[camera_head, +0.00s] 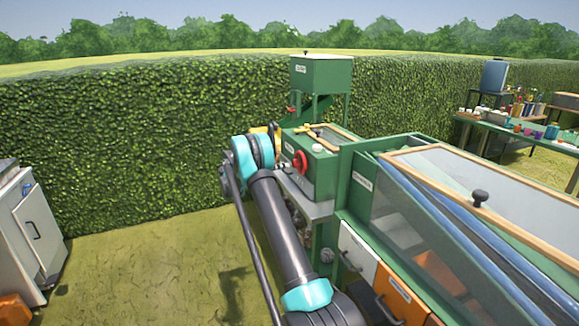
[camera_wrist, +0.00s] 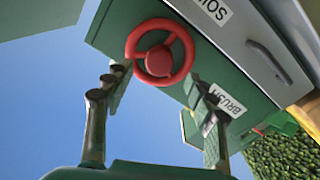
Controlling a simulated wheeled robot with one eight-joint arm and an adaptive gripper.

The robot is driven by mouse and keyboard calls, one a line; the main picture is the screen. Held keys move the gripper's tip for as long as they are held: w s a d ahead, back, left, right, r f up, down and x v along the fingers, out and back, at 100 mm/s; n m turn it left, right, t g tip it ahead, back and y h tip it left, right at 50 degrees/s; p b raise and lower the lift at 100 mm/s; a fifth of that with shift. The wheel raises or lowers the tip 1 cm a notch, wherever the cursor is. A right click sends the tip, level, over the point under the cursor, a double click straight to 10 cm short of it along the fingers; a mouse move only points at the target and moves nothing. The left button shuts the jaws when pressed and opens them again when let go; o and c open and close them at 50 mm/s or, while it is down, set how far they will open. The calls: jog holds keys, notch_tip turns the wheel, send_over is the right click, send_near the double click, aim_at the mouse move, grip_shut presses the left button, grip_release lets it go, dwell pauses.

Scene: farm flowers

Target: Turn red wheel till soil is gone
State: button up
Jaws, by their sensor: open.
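A red wheel (camera_head: 300,162) is on the front of a green machine box (camera_head: 322,172), left of the long green bench. A red wheel with a round hub (camera_wrist: 158,62) also fills the upper middle of the wrist view, against green panels with labels reading SOIL and BRUSH. My gripper (camera_wrist: 160,88) is open, its two dark fingers apart, one toward each side of the wheel's lower part. I cannot tell whether they touch it. In the head view my arm hides the gripper. No soil is clearly visible.
A green hopper (camera_head: 321,74) stands above the machine, with a smaller red part below it. The bench has a glazed lid (camera_head: 500,190) and drawers (camera_head: 400,292). A white cabinet (camera_head: 35,235) stands at left.

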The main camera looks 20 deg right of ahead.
jog(key=a, duration=0.6)
jog(key=shift+a, duration=0.3)
jog(key=shift+f, duration=0.1)
jog(key=s+r+n+t+y, duration=0.2)
jog(key=s+n+y, duration=0.65)
jog(key=s, duration=1.35)
jog(key=s+a+f+n+y, duration=0.1)
jog(key=s+a+f+y, duration=0.1)
jog(key=s, duration=0.8)
jog(key=s+a+f+n+t+y, duration=0.1)
jog(key=s+a+f+n+y, duration=0.1)
jog(key=s+a, duration=0.4)
jog(key=s+a+f+n+y, duration=0.1)
jog(key=s+a+f+y, duration=0.3)
jog(key=s, duration=0.9)
jog(key=shift+s+a+f+n+t+y, duration=0.2)
jog(key=shift+s+f+n+t+y, duration=0.15)
jog(key=shift+y, duration=0.5)
jog(key=shift+r, duration=0.1)
